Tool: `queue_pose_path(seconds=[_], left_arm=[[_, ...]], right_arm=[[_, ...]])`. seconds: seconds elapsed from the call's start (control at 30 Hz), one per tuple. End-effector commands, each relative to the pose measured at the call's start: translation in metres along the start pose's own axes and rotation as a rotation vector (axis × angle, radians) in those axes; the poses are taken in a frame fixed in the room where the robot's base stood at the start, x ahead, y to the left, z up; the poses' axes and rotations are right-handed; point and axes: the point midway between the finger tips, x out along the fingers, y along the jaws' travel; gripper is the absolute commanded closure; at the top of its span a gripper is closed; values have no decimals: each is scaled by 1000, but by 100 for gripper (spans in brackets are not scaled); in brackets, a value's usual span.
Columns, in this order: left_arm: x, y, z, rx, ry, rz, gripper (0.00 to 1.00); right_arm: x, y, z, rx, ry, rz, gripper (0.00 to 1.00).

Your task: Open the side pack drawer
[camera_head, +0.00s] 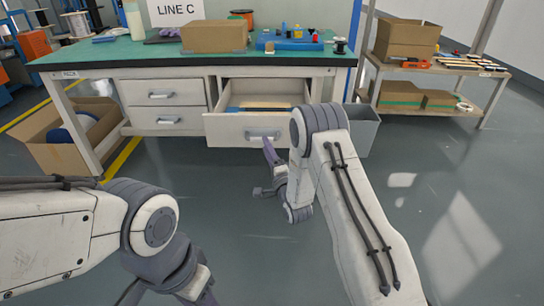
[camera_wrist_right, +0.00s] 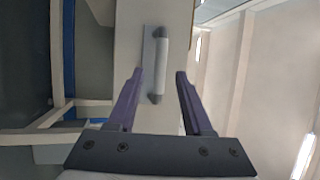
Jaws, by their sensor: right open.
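A white drawer (camera_head: 225,130) under the right part of the workbench stands pulled out, with its inside showing from above. Its grey bar handle (camera_head: 262,134) is on the front face. My right gripper (camera_head: 270,150) is just in front of that handle. In the right wrist view the handle (camera_wrist_right: 159,65) lies between the lines of the two purple fingers of my right gripper (camera_wrist_right: 160,72). The fingers are apart and a gap shows on both sides of the handle.
Two shut drawers (camera_head: 163,104) are at the left of the open one. The green bench top (camera_head: 130,50) carries a cardboard box (camera_head: 214,36) and a blue tray. A grey bin (camera_head: 361,128) stands right of the drawer. An open carton (camera_head: 62,155) is at left. The floor in front is clear.

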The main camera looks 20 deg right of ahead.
Motion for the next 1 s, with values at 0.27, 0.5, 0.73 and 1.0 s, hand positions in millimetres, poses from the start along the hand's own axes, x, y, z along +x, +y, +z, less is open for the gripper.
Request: queue_pose_path(seconds=[0.27, 0.5, 0.73, 1.0], left_arm=[[-13, 1, -1, 0, 0, 0, 50], [-14, 1, -1, 0, 0, 0, 50], [-14, 1, -1, 0, 0, 0, 50], [-14, 1, -1, 0, 0, 0, 50]], right_arm=[[-49, -1, 0, 1, -1, 3, 50], [-62, -1, 0, -1, 0, -1, 50], [-61, -1, 0, -1, -1, -2, 50], [-51, -5, 13, -49, -30, 45, 50]])
